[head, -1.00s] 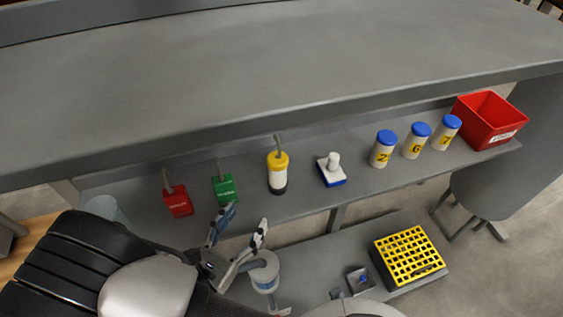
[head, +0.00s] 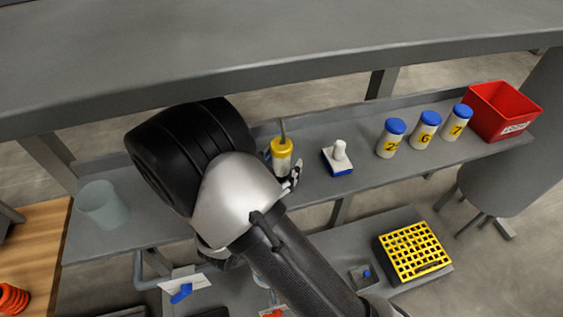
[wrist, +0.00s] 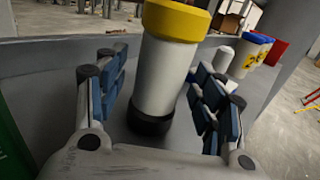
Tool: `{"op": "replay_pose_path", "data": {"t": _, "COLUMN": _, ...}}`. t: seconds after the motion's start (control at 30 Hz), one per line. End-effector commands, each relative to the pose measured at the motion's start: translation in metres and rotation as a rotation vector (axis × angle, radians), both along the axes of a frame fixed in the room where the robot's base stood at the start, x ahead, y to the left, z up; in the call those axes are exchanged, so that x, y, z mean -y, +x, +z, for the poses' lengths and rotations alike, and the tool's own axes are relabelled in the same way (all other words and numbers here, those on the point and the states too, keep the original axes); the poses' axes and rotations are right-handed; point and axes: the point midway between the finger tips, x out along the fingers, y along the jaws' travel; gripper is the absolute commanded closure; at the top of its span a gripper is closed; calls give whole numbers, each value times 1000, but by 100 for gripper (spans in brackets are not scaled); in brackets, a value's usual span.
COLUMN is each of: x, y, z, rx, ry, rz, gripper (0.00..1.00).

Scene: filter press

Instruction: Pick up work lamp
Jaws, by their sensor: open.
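The work lamp (head: 281,152) is a white cylinder with a yellow top, a black base and a grey hook. It stands upright on the grey shelf. It also shows large in the wrist view (wrist: 159,80), where its top is cut off by the picture edge. My gripper (wrist: 158,82) is open, with one finger on each side of the lamp's body. In the wrist view gaps show between the fingers and the lamp. In the head view my arm hides the lamp's lower left part and most of the gripper; one finger shows at the lamp's right.
A white-and-blue block with a knob (head: 338,157), several numbered blue-lidded jars (head: 390,138) and a red bin (head: 503,111) stand to the right. A translucent cup (head: 103,205) stands at left. A green thing (wrist: 12,150) is close on the gripper's left. A yellow rack (head: 412,252) sits lower.

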Motion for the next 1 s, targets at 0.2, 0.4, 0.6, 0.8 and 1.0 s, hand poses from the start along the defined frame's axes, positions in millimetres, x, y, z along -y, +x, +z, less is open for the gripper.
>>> {"op": "replay_pose_path", "data": {"t": 0.2, "x": 5, "y": 8, "z": 1, "rx": 1, "ry": 0, "rz": 1, "gripper": 37}}
{"op": "replay_pose_path", "data": {"t": 0.4, "x": 5, "y": 8, "z": 1, "rx": 1, "ry": -1, "rz": 1, "gripper": 43}}
{"op": "replay_pose_path", "data": {"t": 0.6, "x": 5, "y": 8, "z": 1, "rx": 1, "ry": -1, "rz": 1, "gripper": 56}}
{"op": "replay_pose_path", "data": {"t": 0.8, "x": 5, "y": 8, "z": 1, "rx": 1, "ry": -1, "rz": 1, "gripper": 69}}
{"op": "replay_pose_path", "data": {"t": 1.0, "x": 5, "y": 8, "z": 1, "rx": 0, "ry": 0, "rz": 1, "gripper": 82}}
